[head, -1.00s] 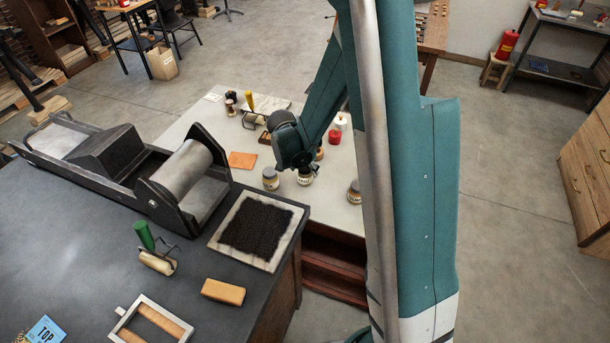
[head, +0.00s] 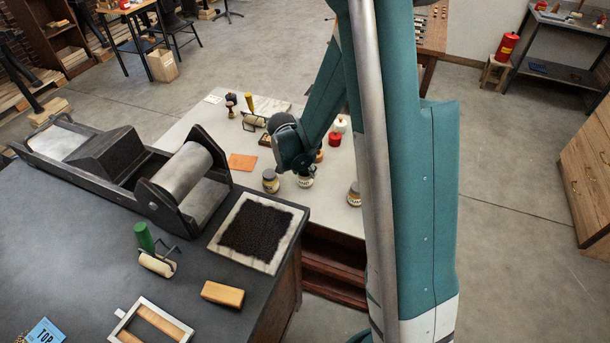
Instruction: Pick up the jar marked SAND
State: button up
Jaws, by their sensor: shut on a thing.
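Three small jars with pale labels stand in a loose row near the front edge of the pale table (head: 207,120). They are the left jar (head: 270,181), the middle jar (head: 305,182) and the right jar (head: 354,195). The lettering is too small to read, so I cannot tell which is marked SAND. My gripper (head: 303,170) points down over the middle jar and is shut on it. The gripper hides the jar's upper part and its own fingers are mostly hidden. I cannot tell whether the jar is clear of the table.
An orange sheet (head: 242,161), a red pot (head: 335,139) and a yellow-handled roller (head: 252,115) lie around the gripper. On the dark bench (head: 75,235) are a press (head: 175,180), a black-topped slab (head: 258,228) and a wooden block (head: 222,293). My arm hides the table's right side.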

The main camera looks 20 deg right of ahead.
jog(key=shift+r+p, duration=0.55)
jog(key=shift+r, duration=4.45)
